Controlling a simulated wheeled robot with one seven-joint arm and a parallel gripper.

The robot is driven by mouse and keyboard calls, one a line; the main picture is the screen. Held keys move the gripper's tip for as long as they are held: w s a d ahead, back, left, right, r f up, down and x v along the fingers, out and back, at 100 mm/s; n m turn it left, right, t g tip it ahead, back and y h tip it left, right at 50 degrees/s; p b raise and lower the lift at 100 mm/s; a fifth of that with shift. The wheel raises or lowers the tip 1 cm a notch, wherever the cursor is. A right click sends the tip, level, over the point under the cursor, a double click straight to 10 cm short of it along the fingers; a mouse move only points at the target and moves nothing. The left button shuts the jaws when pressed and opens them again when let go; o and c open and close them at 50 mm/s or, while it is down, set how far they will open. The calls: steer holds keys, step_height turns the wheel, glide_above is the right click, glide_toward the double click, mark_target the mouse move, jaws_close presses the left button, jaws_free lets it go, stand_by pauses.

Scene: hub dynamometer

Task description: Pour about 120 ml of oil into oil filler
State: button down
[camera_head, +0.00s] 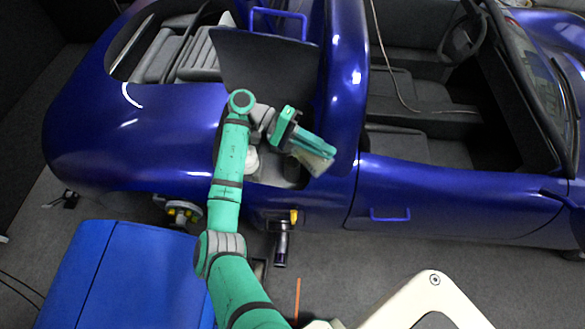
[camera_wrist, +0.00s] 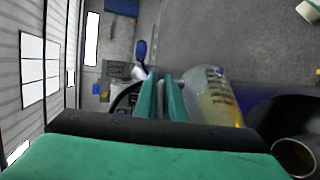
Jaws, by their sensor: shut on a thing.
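My gripper (camera_head: 312,146) is shut on a clear container (camera_head: 314,162) above the open rear bay of the blue car. In the wrist view, the green fingers (camera_wrist: 162,98) close beside the clear container (camera_wrist: 215,97), which has dark markings and yellow oil inside. The container looks tilted in the head view. A round open neck (camera_wrist: 296,157), which looks like the oil filler, shows at the lower right of the wrist view, apart from the container. I see no stream of oil. In the head view the filler is not clearly seen below my gripper.
The blue car (camera_head: 140,135) surrounds the work area, with a raised dark panel (camera_head: 262,70) behind my gripper and a door (camera_head: 450,195) to the right. A whitish object (camera_head: 251,160) sits beside my arm. A blue cabinet (camera_head: 125,275) stands at the lower left.

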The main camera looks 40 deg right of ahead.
steer(key=shift+w+a+r, duration=0.1)
steer(key=shift+a, duration=0.05)
steer(key=shift+w+r+g+p, duration=0.2)
steer(key=shift+g+p, duration=0.1)
steer(key=shift+p, duration=0.05)
steer(key=shift+w, duration=0.15)
steer(key=s, duration=0.1)
steer(key=s+f+t, duration=0.1)
steer(key=s, duration=0.1)
steer(key=shift+s+d+f, duration=0.1)
steer(key=shift+d+f, duration=0.05)
steer(key=shift+d, duration=0.15)
steer(key=t, duration=0.1)
steer(key=s+f+m+t+y+b, duration=0.1)
steer(key=t, duration=0.1)
steer(key=s+f+t+b, duration=0.1)
steer(key=shift+s+d+f+t+y, duration=0.15)
steer(key=shift+d+f+t+y, duration=0.05)
steer(key=shift+d+t+y, duration=0.1)
